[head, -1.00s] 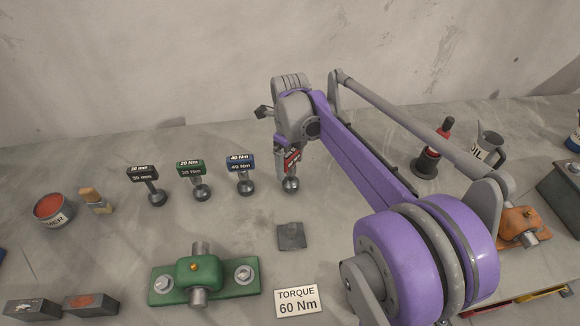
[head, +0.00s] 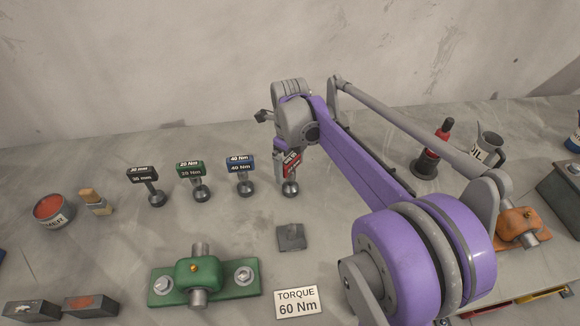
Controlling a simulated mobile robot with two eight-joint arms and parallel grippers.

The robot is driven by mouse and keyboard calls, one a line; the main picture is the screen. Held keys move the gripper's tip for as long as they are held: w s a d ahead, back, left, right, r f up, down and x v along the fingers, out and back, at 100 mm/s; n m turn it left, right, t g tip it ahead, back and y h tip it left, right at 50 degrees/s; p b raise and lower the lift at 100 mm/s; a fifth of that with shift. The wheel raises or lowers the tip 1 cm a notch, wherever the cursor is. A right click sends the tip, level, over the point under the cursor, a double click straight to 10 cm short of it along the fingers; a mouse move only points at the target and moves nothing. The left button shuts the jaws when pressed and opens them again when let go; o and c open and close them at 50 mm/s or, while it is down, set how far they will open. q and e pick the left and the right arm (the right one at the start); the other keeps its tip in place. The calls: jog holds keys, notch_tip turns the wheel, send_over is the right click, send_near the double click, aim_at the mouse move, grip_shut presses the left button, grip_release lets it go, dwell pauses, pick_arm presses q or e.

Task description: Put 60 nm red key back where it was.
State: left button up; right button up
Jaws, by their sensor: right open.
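The red key (head: 292,163) stands upright on its round foot on the bench, at the right end of the row of torque keys. Its label is partly hidden. My right gripper (head: 281,158) is at the red key's head, open, with its fingers partly hidden behind my own wrist. I cannot tell whether a finger touches the key. The blue 40 Nm key (head: 241,170), the green 20 Nm key (head: 191,172) and a black key (head: 144,178) stand to its left. My left gripper is not in view.
A small grey square block (head: 290,237) lies in front of the red key. A green clamp block (head: 203,276) and a "TORQUE 60 Nm" sign (head: 297,301) are nearer. A red-black bottle (head: 434,150) and an oil can (head: 486,149) stand at right.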

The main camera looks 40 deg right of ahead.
notch_tip(320, 180, up, 11)
jog(key=shift+r+p, duration=0.2)
jog(key=shift+p, duration=0.2)
